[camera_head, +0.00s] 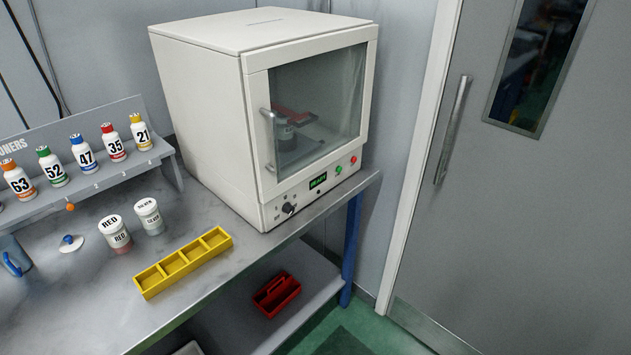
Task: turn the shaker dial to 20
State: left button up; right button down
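The shaker (205,110) is a white box-shaped machine at the back right of the metal bench. Its glass door (318,105) looks closed, and a dark stand with a red part (295,113) shows inside. The black dial (289,208) sits low on the front panel, at the left. Small marks surround it, but its setting is too small to read. Right of it are a lit green display (318,181), a green button (339,170) and a red button (353,160). Neither of my grippers shows in the view.
A yellow divided tray (184,263) lies on the bench in front of the shaker. Two labelled jars, RED (115,233) and another (149,215), stand left of it. Numbered bottles line a rack (85,188). A red caddy (276,294) is on the lower shelf. A door (500,200) is at right.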

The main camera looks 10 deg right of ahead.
aim_at(287, 208)
jog(key=u, duration=0.4)
jog(key=i+l+u, duration=0.15)
jog(key=l+u, duration=0.15)
jog(key=u, duration=0.15)
jog(key=i+l+u, duration=0.1)
jog(key=l+u, duration=0.2)
jog(key=u, duration=0.15)
jog(key=l+u, duration=0.75)
jog(key=u, duration=0.2)
